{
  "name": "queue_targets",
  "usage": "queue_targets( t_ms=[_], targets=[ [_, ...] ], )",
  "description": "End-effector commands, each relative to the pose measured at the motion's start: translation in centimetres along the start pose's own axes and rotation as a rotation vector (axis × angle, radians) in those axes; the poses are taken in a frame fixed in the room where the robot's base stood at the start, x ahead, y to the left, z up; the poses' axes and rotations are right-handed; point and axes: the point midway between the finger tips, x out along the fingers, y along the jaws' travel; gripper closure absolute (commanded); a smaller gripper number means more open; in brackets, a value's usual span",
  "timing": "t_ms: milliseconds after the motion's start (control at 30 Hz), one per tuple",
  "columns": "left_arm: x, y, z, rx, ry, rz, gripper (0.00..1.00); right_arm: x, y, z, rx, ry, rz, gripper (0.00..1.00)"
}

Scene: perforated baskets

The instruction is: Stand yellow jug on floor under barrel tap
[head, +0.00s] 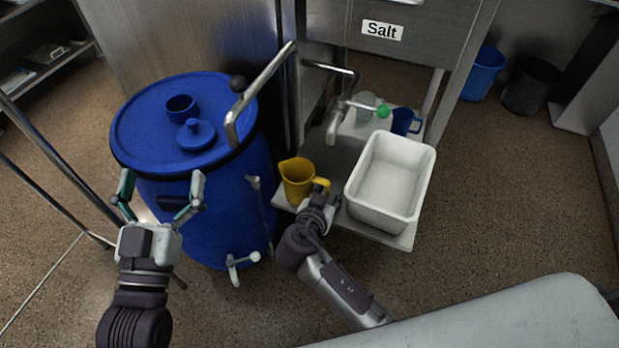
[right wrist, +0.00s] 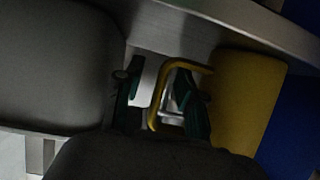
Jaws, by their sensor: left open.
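The yellow jug (head: 297,180) stands upright on a low metal shelf (head: 395,238), its handle towards the right. My right gripper (head: 321,190) is at the handle. In the right wrist view, the jug (right wrist: 245,95) is at the right, and the handle (right wrist: 157,95) passes between the fingers (right wrist: 160,98). They are apart, with a gap beside the handle. The blue barrel (head: 160,230) stands on the floor at left, with a white tap (head: 240,266) low on its front. My left gripper (head: 160,200) is open and empty in front of the barrel.
A white tub (head: 388,213) stands right of the jug. A blue cup (head: 402,122) and a clear cup (head: 366,107) are behind it. Brown floor (head: 240,305) before the barrel tap is clear.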

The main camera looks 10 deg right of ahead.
Motion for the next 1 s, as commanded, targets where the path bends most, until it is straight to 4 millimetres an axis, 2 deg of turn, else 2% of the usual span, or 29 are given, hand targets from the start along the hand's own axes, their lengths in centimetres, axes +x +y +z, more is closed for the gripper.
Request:
queue_targets(
  t_ms=[167, 300, 400, 1000],
  targets=[
    [0.0, 0.0, -0.01, 0.0, 0.0, 0.0, 0.0, -0.02, -0.02, -0.02, 0.0, 0.0, 0.0, 0.63],
    [0.0, 0.0, 0.0, 0.0, -0.001, 0.0, 0.0, 0.0, -0.01, -0.03, 0.0, 0.0, 0.0, 0.86],
    [0.0, -0.01, 0.01, 0.0, -0.001, 0.0, 0.0, 0.01, -0.01, -0.03, 0.0, 0.0, 0.0, 1.0],
    [0.01, -0.07, 0.52, 0.001, -0.04, -0.002, 0.0, -0.23, -0.03, -0.67, 0.001, 0.001, -0.001, 1.0]
  ],
)
